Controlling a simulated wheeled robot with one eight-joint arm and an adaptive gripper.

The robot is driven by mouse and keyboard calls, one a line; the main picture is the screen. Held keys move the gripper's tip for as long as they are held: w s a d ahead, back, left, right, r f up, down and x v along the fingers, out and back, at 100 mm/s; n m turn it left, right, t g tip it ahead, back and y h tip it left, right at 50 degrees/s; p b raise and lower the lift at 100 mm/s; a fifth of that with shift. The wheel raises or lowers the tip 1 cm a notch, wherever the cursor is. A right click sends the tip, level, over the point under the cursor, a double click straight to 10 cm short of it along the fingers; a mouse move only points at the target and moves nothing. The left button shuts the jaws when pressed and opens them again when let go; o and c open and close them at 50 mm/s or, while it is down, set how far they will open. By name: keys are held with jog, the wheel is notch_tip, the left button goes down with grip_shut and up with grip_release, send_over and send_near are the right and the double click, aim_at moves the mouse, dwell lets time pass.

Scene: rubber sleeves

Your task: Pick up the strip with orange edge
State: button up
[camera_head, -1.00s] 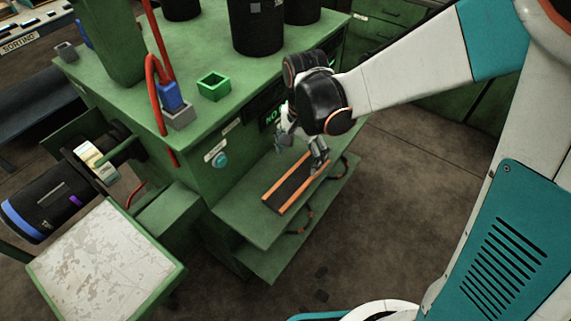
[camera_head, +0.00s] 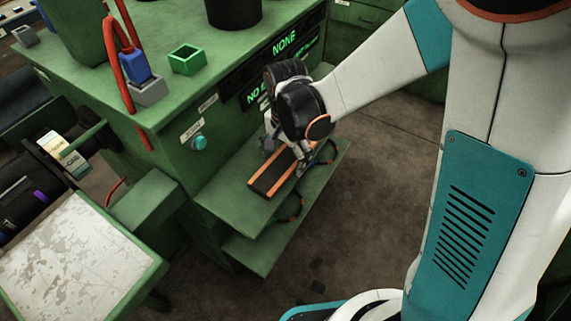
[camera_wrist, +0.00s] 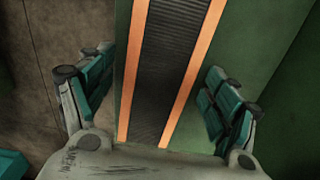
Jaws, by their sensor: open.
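The strip with orange edges (camera_head: 273,174) is dark and ribbed with an orange border along each long side. It lies on the upper green shelf (camera_head: 226,199) at the front of the green machine. In the wrist view the strip (camera_wrist: 165,70) runs lengthwise between my gripper's two fingers, with a gap on each side. My gripper (camera_head: 285,155) is above the far part of the strip, pointing down, and hides that end. In the wrist view my gripper (camera_wrist: 160,105) is open and holds nothing.
A lower green shelf (camera_head: 262,255) sits below. The machine's front has a teal button (camera_head: 199,143) and a lit display (camera_head: 285,42). A small green box (camera_head: 187,59) and a grey holder (camera_head: 146,91) stand on top. A worn panel (camera_head: 75,255) is at the left. Brown floor is clear at the right.

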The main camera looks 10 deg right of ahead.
jog(key=shift+c, duration=0.6)
jog(key=c, duration=1)
jog(key=shift+r, duration=0.15)
jog(key=shift+c, duration=0.2)
